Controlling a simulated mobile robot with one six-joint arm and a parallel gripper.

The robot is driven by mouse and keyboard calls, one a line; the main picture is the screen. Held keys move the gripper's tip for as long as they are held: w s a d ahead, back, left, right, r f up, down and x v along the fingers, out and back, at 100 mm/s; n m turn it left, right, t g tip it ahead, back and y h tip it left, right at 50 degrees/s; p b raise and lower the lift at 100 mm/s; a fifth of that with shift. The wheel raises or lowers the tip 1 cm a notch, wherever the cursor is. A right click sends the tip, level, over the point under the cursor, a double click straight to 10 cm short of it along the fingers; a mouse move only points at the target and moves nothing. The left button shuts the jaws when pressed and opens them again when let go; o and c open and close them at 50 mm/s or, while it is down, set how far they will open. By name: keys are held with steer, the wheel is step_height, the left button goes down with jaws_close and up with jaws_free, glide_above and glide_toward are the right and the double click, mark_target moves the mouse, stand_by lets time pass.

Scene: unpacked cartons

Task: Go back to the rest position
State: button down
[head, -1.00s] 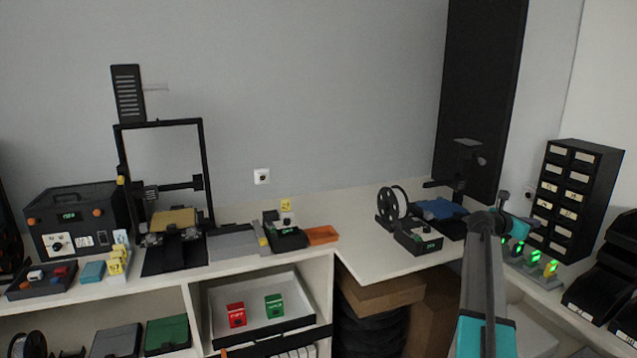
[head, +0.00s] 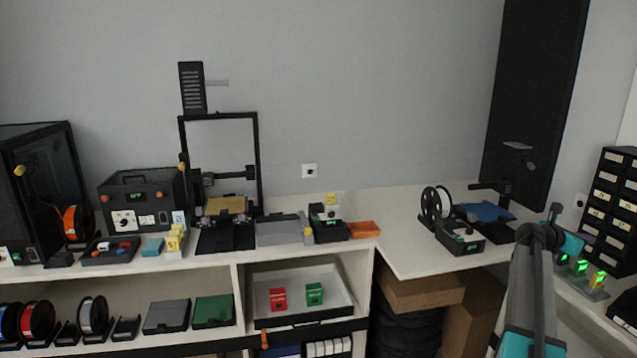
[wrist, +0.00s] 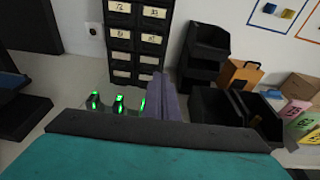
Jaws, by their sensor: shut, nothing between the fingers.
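My gripper is at the end of my grey and teal arm on the right of the head view, where its teal end (head: 572,245) appears small beside the black drawer cabinet. In the wrist view my gripper (wrist: 160,78) shows as narrow grey-purple fingers, together and empty, above the dark bar and teal body of my wrist. The fingers appear in front of the drawer cabinet and touch nothing that I can make out. The fingertips cannot be made out in the head view.
The drawer cabinet (head: 612,210) and green-lit devices (wrist: 118,101) are near my arm. Black bins (wrist: 207,52) and an orange bag (wrist: 240,74) lie to the right. A spool (head: 432,203) stands on the corner bench (head: 400,258). A 3D printer (head: 225,232) stands farther left.

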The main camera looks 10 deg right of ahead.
steer(key=w+a+f+n+t+y, duration=0.1)
steer(key=w+a+f+n, duration=0.1)
steer(key=w+a+f, duration=0.5)
steer(key=w+a+f+n+t+y, duration=0.1)
steer(key=w+a+f, duration=0.3)
steer(key=a+f, duration=0.7)
steer(key=s+a+f+y, duration=0.2)
steer(key=a+f, duration=0.8)
steer(key=f, duration=0.3)
steer(key=s+a+f+y, duration=0.2)
steer(key=s+a+f, duration=0.1)
steer(key=a+f, duration=0.9)
steer(key=s+a+f+m+g+y, duration=0.4)
steer(key=s+a+f+m, duration=0.1)
steer(key=s+a+f, duration=1.35)
steer(key=s+a+m+g+y, duration=0.1)
steer(key=s+a+m+y, duration=0.1)
steer(key=s+a+m, duration=0.2)
steer(key=s+a+f+m+g+y, duration=0.1)
steer(key=s+a+m, duration=0.4)
steer(key=s, duration=0.6)
steer(key=s+a+f+m+g+y, duration=0.1)
steer(key=s+a+m+g+y, duration=0.1)
steer(key=s+m, duration=0.6)
steer(key=shift+a+g+y, duration=0.3)
steer(key=shift+a+g, duration=0.2)
steer(key=shift+a, duration=0.9)
